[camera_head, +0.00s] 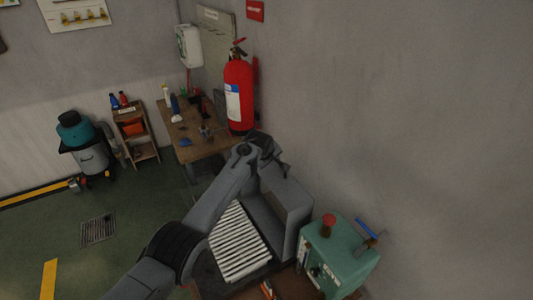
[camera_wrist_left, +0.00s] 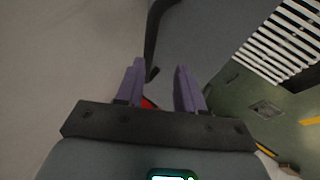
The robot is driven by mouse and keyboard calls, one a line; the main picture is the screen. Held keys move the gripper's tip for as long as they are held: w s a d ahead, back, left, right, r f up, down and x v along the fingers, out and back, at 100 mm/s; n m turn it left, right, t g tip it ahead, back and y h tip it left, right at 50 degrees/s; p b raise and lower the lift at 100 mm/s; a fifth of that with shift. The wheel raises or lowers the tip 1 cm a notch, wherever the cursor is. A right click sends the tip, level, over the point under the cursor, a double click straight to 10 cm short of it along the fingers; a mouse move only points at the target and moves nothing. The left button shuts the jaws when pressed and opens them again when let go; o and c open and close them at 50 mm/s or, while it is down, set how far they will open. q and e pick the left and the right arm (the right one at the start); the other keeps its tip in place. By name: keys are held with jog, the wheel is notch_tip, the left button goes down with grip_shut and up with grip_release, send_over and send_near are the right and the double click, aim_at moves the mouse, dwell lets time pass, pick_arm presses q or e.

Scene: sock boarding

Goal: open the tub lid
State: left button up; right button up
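A dark grey box-like body, which looks like the tub (camera_head: 291,207), stands against the wall, right of a white slatted rack (camera_head: 238,243). I cannot clearly tell its lid from its body. My left arm reaches over from the lower left, and my left gripper (camera_head: 268,150) is at the far upper edge of the grey body, its fingers hard to make out. In the left wrist view its two purple fingers (camera_wrist_left: 160,88) are apart. A dark curved bar (camera_wrist_left: 153,35) ends near the gap between them, beside a smooth grey surface (camera_wrist_left: 205,35). Contact is unclear. My right gripper is not in view.
A green box (camera_head: 342,255) with a red knob stands to the right. A wooden workbench (camera_head: 205,145) with small items and a red fire extinguisher (camera_head: 239,92) are behind. A shelf (camera_head: 136,130) and a vacuum (camera_head: 88,150) stand at the left. Floor there is clear.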

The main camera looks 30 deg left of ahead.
pick_arm(q)
jog(key=shift+p+v, duration=0.3)
jog(key=shift+v, duration=0.55)
jog(key=b+v, duration=0.1)
jog(key=v, duration=0.7)
jog(key=shift+s+r, duration=0.1)
